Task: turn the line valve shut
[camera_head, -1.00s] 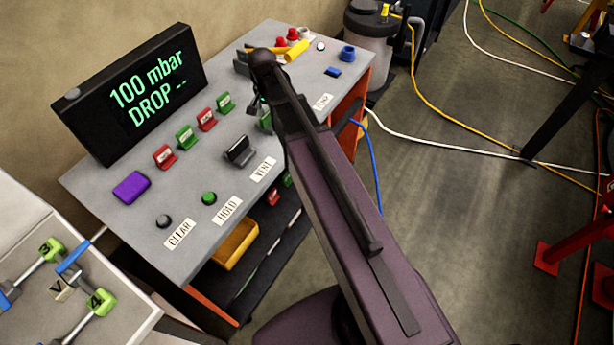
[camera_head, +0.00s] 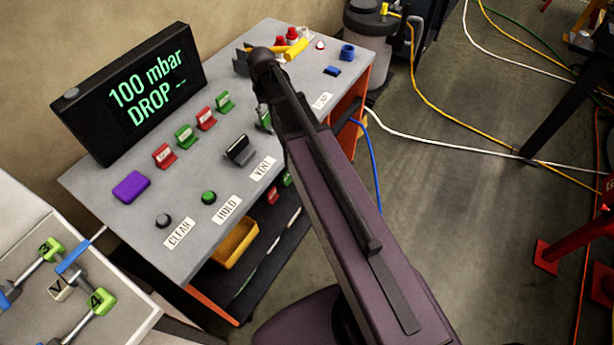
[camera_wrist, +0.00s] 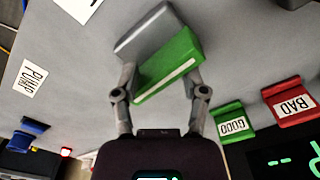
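A green lever block (camera_wrist: 168,68) with a pale stripe sits on a grey base on the bench top in the wrist view. Its label is not readable, so I cannot confirm by text that it is the line valve. In the head view only a green sliver (camera_head: 264,121) shows beside my arm. My gripper (camera_wrist: 160,72) is over the block with its fingers spread, one near each end of it. I cannot tell whether either finger touches it.
The grey bench (camera_head: 100,185) carries a display (camera_head: 130,92) reading 100 mbar, DROP --. A dark lever (camera_head: 240,150) stands beside the VENT label (camera_head: 263,168). Red and green GOOD and BAD tabs (camera_wrist: 233,122) are close to my gripper. A yellow handle (camera_head: 296,49) is at the back.

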